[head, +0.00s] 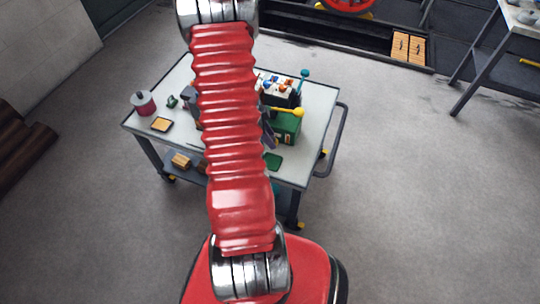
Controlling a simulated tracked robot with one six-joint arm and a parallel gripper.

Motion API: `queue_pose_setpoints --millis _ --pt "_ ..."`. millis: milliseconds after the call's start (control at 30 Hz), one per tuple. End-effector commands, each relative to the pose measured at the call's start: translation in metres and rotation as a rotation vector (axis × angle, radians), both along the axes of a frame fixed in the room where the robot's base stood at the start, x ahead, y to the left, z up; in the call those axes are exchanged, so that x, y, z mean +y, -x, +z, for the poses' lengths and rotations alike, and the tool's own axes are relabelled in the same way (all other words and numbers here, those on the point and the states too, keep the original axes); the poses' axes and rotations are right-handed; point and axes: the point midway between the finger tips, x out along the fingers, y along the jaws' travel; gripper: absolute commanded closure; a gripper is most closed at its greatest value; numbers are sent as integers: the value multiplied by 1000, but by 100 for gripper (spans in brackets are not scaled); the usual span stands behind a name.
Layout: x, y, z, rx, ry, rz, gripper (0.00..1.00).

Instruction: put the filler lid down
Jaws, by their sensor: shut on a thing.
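My arm, in red bellows, runs up the middle of the head view and covers the centre of a grey-topped trolley (316,112). My gripper and its fingertips are hidden behind the arm, so I cannot see what they hold. I cannot make out the filler lid. Dark grey pieces show at both edges of the arm above the trolley, but I cannot tell what they are. A green box-like thing (288,127) stands on the trolley just right of the arm. A small flat dark green piece (273,161) lies near the front edge.
A yellow-ended lever (290,111) and a teal knob (304,73) stick up at the right. A red-and-grey can (143,103) and a small tan-topped tray (161,124) stand at the left. The trolley's handle (339,140) juts out right.

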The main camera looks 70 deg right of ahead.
Motion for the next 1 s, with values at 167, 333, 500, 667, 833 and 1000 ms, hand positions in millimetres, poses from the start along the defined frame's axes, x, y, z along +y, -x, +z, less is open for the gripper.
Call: queue_pose_setpoints --millis 167,333,500,667,833,1000 --pt "1 0 -30 2 -4 0 87" --pt "1 0 -56 2 -5 1 87" --pt "1 0 -79 1 -2 1 87" --pt "0 -1 -88 0 0 2 87" --pt "0 -1 -88 0 1 1 87" --pt "0 -1 -90 0 -1 2 87"
